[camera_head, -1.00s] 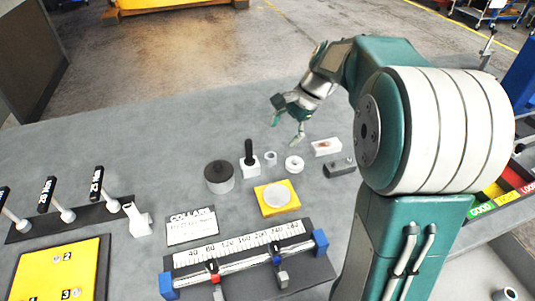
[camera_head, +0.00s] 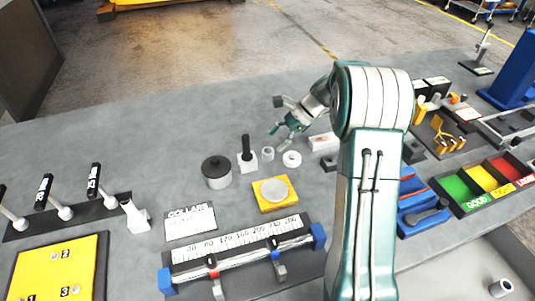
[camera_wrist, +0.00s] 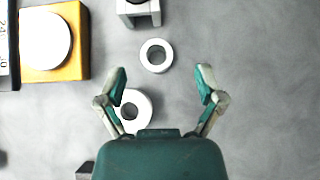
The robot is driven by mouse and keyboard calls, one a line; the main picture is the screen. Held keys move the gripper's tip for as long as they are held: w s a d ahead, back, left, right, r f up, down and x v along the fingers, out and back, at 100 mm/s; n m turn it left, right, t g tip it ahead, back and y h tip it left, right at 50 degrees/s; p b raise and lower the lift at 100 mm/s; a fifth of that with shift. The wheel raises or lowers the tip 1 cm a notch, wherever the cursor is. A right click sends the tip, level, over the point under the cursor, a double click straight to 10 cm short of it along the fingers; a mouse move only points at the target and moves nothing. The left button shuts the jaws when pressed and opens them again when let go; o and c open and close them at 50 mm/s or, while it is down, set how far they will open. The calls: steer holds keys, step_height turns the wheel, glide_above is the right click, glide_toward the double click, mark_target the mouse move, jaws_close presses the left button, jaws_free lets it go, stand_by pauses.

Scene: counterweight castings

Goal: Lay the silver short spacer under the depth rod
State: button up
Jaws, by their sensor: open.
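My gripper (camera_head: 279,127) is open and empty above the table, over two pale rings. In the wrist view its spread fingers (camera_wrist: 163,80) show with bare table between the tips. The smaller ring (camera_head: 268,153) stands just beyond the tips in the wrist view (camera_wrist: 157,55). The wider, flatter ring (camera_head: 292,159) is partly behind the left finger in the wrist view (camera_wrist: 130,104). I cannot tell for sure which ring is the silver short spacer. An upright rod on a dark base (camera_head: 477,68) stands at the far right; I cannot confirm it as the depth rod.
A block with a black handle (camera_head: 246,152), a dark-lidded cylinder (camera_head: 216,173) and a yellow block with a pale disc (camera_head: 263,204) stand nearby. A scale fixture (camera_head: 240,238) lies in front. Coloured bins (camera_head: 480,182) are at the right. The table's back left is clear.

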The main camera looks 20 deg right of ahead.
mark_target(266, 152)
steer(key=x, duration=0.5)
steer(key=shift+s+d+f, duration=0.1)
steer(key=shift+s+f, duration=0.1)
steer(key=shift+f, duration=0.05)
jaws_close()
